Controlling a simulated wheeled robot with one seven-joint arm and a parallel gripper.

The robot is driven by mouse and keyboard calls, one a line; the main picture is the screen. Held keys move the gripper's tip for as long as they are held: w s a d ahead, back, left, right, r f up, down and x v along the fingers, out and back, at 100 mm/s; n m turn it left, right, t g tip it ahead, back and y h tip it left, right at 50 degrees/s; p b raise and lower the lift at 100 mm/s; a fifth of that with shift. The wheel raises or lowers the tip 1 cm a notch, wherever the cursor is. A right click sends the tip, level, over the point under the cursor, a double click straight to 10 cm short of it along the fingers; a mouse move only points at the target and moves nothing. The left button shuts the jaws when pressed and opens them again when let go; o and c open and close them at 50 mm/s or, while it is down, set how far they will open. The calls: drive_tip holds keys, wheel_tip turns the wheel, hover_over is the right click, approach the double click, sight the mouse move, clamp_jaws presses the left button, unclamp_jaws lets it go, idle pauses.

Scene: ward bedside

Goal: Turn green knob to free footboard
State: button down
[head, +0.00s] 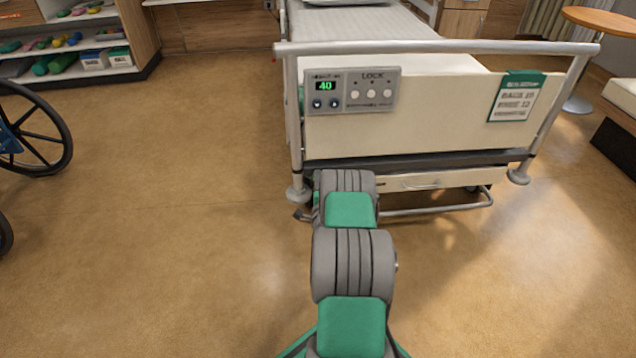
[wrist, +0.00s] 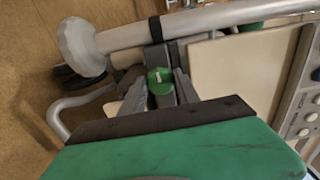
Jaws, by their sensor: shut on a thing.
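The green knob (wrist: 160,76) shows in the wrist view, with a pale mark on its face. My gripper (wrist: 160,88) has its two grey fingers on either side of the knob and is shut on it. The knob's lower part is hidden between the fingers. The footboard (head: 430,120) is a cream panel at the bed's end in the head view, and it also shows in the wrist view (wrist: 235,68). In the head view my arm hides the knob and my gripper, near the footboard's lower left corner.
A control panel (head: 352,92) reading 40 and a green-topped chart (head: 517,97) hang on the footboard. A metal rail (head: 440,47) runs above it. A wheelchair (head: 32,135) stands at left. The floor (head: 190,190) between is clear.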

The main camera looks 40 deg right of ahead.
drive_tip(key=c, duration=0.9)
unclamp_jaws()
drive_tip(key=shift+s, duration=0.1)
drive_tip(key=v, duration=0.7)
drive_tip(key=shift+s+a+p, duration=0.2)
drive_tip(key=shift+s+p, duration=0.05)
drive_tip(key=shift+p, duration=0.05)
